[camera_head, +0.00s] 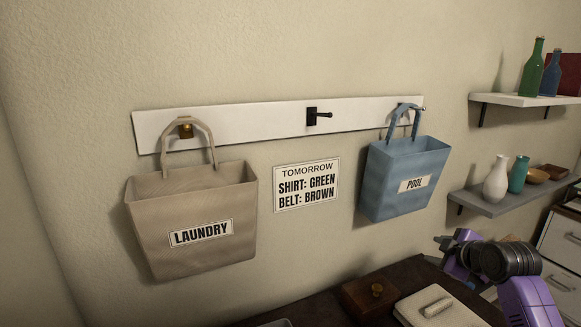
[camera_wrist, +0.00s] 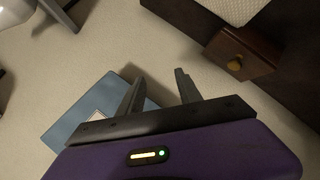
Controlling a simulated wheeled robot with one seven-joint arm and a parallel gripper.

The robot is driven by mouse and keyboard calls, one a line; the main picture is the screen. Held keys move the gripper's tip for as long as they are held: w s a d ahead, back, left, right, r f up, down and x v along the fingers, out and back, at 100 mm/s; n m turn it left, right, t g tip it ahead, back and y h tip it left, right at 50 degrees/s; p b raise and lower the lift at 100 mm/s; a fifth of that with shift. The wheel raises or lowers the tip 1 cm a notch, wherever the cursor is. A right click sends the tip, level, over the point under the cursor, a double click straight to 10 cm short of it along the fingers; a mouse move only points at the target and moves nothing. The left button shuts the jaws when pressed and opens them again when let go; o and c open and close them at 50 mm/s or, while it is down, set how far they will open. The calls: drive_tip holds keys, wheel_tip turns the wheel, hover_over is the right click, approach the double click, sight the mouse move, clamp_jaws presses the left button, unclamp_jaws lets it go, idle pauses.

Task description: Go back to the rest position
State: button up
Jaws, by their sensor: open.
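My gripper (camera_wrist: 158,84) is open and empty in the wrist view, its two dark fingers apart. Behind the left finger is the blue POOL bag (camera_wrist: 75,122), partly covered by my gripper. In the head view my purple arm is at the lower right, below and to the right of the blue POOL bag (camera_head: 405,165). That bag hangs by its handle at the right end of the white rail (camera_head: 250,122). My gripper appears apart from it.
A beige LAUNDRY bag (camera_head: 190,207) hangs on the left hook. The middle black hook (camera_head: 318,117) is bare. A note (camera_head: 306,186) is on the wall. Shelves with vases (camera_head: 495,180) and bottles (camera_head: 531,68) are at right. A brown box (camera_head: 371,296) stands on the dark desk below.

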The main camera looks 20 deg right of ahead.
drive_tip(key=s+a+m+t, duration=0.1)
drive_tip(key=a+m+t, duration=0.4)
drive_tip(key=a, duration=0.8)
drive_tip(key=s+a+f+m+t+h, duration=0.1)
drive_tip(key=s+a+f+m+h, duration=0.1)
drive_tip(key=s+a+m, duration=0.5)
drive_tip(key=s+a+f+n+y, duration=0.1)
drive_tip(key=s+a, duration=0.5)
drive_tip(key=s, duration=0.6)
drive_tip(key=s+a+f+n+g+y, duration=0.1)
drive_tip(key=s+a, duration=0.5)
drive_tip(key=s, duration=0.6)
drive_tip(key=s+a+f+n+g+y, duration=0.1)
drive_tip(key=s+a, duration=0.5)
drive_tip(key=s, duration=0.6)
drive_tip(key=n+y, duration=0.1)
drive_tip(key=y, duration=0.1)
drive_tip(key=shift+a+f+y, duration=0.2)
drive_tip(key=shift+a+y, duration=0.05)
drive_tip(key=shift+y, duration=0.05)
